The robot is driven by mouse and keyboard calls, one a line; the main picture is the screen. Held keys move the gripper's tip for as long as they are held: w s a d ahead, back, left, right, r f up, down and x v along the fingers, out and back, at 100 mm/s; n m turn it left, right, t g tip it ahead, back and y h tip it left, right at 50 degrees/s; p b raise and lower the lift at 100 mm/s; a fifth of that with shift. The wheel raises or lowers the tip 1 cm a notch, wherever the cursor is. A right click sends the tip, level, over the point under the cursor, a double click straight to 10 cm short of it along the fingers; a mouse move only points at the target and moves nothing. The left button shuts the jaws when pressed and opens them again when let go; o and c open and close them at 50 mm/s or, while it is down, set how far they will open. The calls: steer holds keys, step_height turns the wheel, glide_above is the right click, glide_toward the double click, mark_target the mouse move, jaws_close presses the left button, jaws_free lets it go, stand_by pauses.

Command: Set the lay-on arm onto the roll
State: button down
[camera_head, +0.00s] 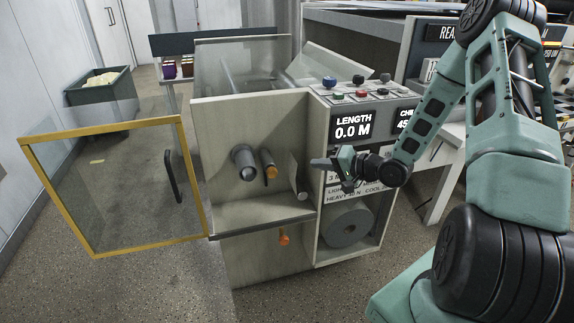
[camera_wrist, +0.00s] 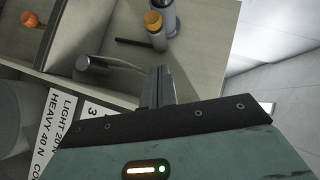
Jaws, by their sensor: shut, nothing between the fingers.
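In the head view, the open bay of the machine holds a dark grey cylinder (camera_head: 244,162) and a thinner shaft with an orange end (camera_head: 270,170). In the wrist view the orange-ended shaft (camera_wrist: 154,24) stands beside the grey cylinder (camera_wrist: 167,16). A grey bent arm with a round end (camera_wrist: 84,62), which looks like the lay-on arm, sits lower in the bay, apart from both; its round end (camera_head: 302,196) shows at the bay's right wall. My gripper (camera_head: 318,163) is shut and empty at the bay's right edge. Its fingers (camera_wrist: 157,86) hide part of the arm.
A yellow-framed glass door (camera_head: 108,253) stands open on the left. An orange knob (camera_head: 284,238) juts out below the bay's shelf. A paper roll (camera_head: 346,228) sits in a lower compartment, under a panel of buttons and a display (camera_head: 353,125) reading 0.0 M.

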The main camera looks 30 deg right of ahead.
steer(key=s+d, duration=0.1)
steer(key=d, duration=0.1)
glide_toward(274, 168)
steer(key=w+d, duration=0.2)
steer(key=w, duration=0.2)
steer(key=shift+w+a+f+p, duration=0.15)
steer(key=shift+w+a+f, duration=0.25)
steer(key=shift+a+f, duration=0.3)
steer(key=shift+w+a+f+p, duration=0.15)
steer(key=shift+w+a+f, duration=0.35)
steer(key=shift+a, duration=0.35)
steer(key=shift+w+a+r, duration=0.15)
steer(key=shift+w+a, duration=0.05)
steer(key=shift+a, duration=0.85)
steer(key=shift+d, duration=0.1)
